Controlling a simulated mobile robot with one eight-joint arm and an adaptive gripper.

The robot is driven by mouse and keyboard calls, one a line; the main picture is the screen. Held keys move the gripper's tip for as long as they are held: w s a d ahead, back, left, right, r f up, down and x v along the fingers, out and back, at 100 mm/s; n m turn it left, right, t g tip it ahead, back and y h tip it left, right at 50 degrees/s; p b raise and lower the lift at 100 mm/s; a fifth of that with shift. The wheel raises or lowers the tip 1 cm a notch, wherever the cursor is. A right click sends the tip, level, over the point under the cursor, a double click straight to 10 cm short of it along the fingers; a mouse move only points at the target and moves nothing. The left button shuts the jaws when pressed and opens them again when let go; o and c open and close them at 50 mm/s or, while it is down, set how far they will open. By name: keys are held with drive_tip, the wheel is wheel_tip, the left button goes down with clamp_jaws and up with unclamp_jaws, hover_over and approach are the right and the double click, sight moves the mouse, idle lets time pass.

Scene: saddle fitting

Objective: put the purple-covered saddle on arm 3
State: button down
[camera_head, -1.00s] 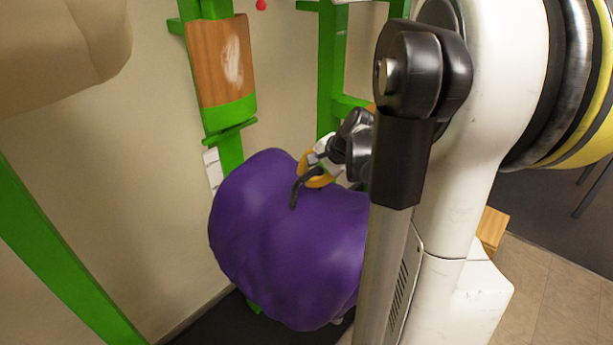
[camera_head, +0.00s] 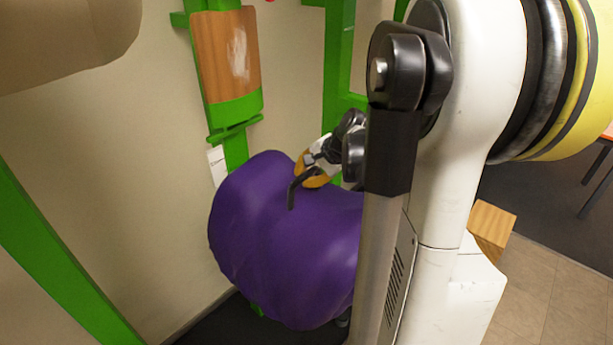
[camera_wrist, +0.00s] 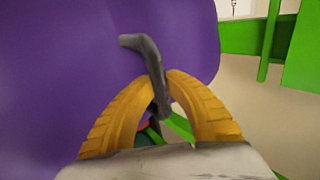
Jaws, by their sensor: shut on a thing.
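The purple-covered saddle (camera_head: 285,250) hangs in front of a green post in the head view, and its purple cover fills the left of the wrist view (camera_wrist: 60,70). A dark bent handle (camera_head: 291,190) stands out from the saddle. My gripper (camera_head: 305,172) is shut on this handle; in the wrist view its yellow fingers (camera_wrist: 162,85) close around it. The saddle's underside is hidden. A wood-faced green arm (camera_head: 226,62) rises behind the saddle. A white label (camera_head: 217,166) sits below it, too small to read, so I cannot tell which arm is number 3.
A beige padded shape (camera_head: 60,40) hangs at the upper left. A green beam (camera_head: 60,265) slants across the lower left. More green uprights (camera_head: 337,65) stand behind my gripper. A wooden block (camera_head: 491,230) shows at the right, with open tiled floor (camera_head: 560,295) beyond.

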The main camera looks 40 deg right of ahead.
drive_tip(key=shift+w+f, duration=0.1)
drive_tip(key=shift+f, duration=0.1)
drive_tip(key=c, duration=1.4)
unclamp_jaws()
drive_tip(key=shift+o, duration=0.2)
